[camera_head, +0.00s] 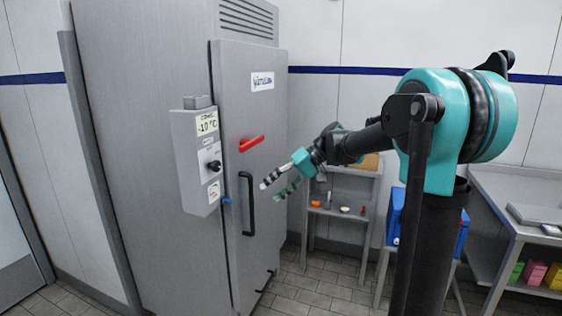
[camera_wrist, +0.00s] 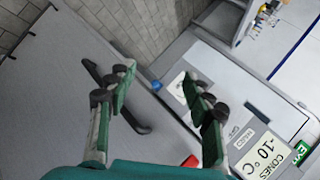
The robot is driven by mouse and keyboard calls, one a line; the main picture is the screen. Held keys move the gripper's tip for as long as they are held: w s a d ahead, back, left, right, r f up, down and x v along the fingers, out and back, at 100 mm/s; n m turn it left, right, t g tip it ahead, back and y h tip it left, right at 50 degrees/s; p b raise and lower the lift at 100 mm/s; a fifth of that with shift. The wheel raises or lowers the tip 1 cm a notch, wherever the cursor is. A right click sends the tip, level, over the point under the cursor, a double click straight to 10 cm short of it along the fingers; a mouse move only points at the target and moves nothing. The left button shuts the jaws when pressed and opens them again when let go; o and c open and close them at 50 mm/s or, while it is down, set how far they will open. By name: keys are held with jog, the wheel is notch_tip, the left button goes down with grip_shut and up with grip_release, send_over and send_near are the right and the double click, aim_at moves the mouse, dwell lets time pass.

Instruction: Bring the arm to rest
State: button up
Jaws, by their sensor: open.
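My arm reaches from the right side of the head view toward the tall grey cabinet (camera_head: 150,120). My gripper (camera_head: 276,186) is open and empty in front of the cabinet's door, to the right of its black vertical handle (camera_head: 247,204). In the wrist view the two green and dark fingers of my gripper (camera_wrist: 158,82) are spread apart with nothing between them. The black handle (camera_wrist: 112,95) shows beyond the left finger. No contact with the door is visible.
A grey control box (camera_head: 197,160) labelled -10 °C juts from the cabinet. A red lever (camera_head: 251,143) sits on the door. A small shelf (camera_head: 345,205) holding small items and a blue box (camera_head: 394,216) stand behind my arm. A metal table (camera_head: 520,195) is at right.

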jog(key=s+d+f+m+t+h, duration=0.5)
jog(key=s+d+f+h, duration=0.4)
jog(key=s+d+f, duration=1.1)
notch_tip(320, 180, down, 4)
jog(key=shift+s+d+f+t+h, duration=0.25)
jog(key=shift+s+d+t+h, duration=0.2)
jog(key=shift+d, duration=0.8)
